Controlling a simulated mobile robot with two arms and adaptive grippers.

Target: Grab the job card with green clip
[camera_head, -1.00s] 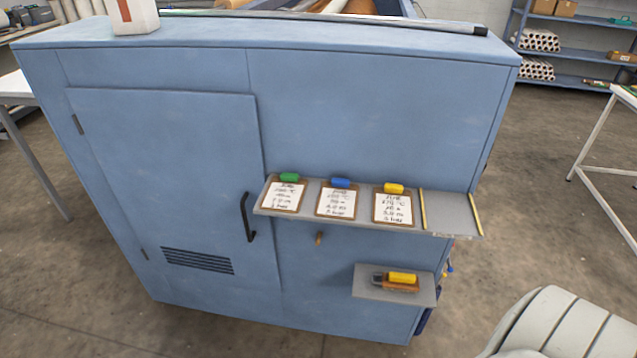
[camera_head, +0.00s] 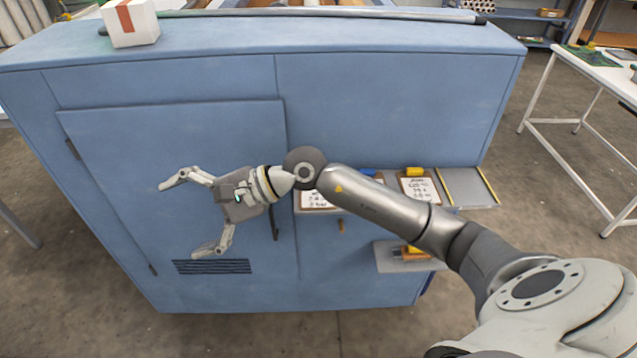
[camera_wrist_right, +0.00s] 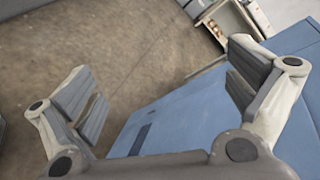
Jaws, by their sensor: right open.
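The leftmost job card (camera_head: 318,199) lies on the grey shelf on the front of the blue cabinet. Its lower part shows below my right wrist; its green clip is hidden behind the wrist. The blue clip (camera_head: 367,171) of the middle card just shows above my forearm. The yellow-clip card (camera_head: 419,188) lies to the right. My right gripper (camera_head: 183,217) is open and empty, pointing left in front of the cabinet door, left of the cards. Its spread fingers show in the right wrist view (camera_wrist_right: 165,95), with no card between them. My left gripper is not visible.
The blue cabinet (camera_head: 380,100) has a black door handle (camera_head: 275,222) close by my right wrist. A lower small shelf (camera_head: 392,258) holds an orange-and-yellow item. A white box (camera_head: 130,25) stands on top. A white table (camera_head: 590,75) is at right.

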